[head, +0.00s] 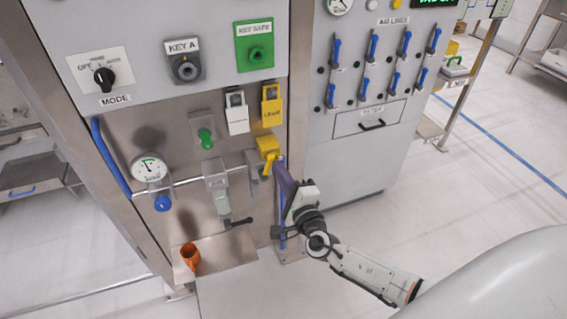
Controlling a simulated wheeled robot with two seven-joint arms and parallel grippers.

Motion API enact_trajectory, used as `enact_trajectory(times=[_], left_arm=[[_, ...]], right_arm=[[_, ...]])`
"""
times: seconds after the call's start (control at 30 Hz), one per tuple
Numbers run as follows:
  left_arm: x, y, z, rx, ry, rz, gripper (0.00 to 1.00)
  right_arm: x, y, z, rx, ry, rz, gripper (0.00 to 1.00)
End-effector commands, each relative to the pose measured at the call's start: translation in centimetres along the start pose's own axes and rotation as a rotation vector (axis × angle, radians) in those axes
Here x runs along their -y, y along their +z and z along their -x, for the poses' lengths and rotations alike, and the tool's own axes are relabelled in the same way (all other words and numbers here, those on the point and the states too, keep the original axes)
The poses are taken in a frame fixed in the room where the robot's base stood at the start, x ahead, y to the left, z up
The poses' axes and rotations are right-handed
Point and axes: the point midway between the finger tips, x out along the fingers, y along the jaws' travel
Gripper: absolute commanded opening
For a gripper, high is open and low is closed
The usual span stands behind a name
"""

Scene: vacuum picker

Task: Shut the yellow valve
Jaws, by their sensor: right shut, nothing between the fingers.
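The yellow valve (267,145) sits on the machine's front panel at the right end of a horizontal pipe. Its yellow lever points down and slightly left. My right gripper (280,162) is just right of the valve, its fingertips close beside the lever. It is shut, with nothing in it. I cannot tell whether it touches the lever. My left gripper is out of view.
A green valve (206,138), a pressure gauge (149,168), a blue knob (162,203) and a grey valve (219,197) with a black handle share the panel. An orange mug (190,257) stands below. An air-line cabinet (340,158) stands right.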

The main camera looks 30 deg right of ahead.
Motion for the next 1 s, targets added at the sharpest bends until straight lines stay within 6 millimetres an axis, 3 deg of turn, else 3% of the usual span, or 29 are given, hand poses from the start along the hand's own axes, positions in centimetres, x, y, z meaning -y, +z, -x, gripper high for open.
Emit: enact_trajectory(times=[0.27,1.0], left_arm=[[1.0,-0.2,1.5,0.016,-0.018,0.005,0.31],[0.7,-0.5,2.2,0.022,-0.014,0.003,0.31]], right_arm=[[0.6,1.1,-0.1,0.001,0.01,0.192,0.0],[0.4,1.8,-0.1,0.002,0.01,0.185,0.0]])
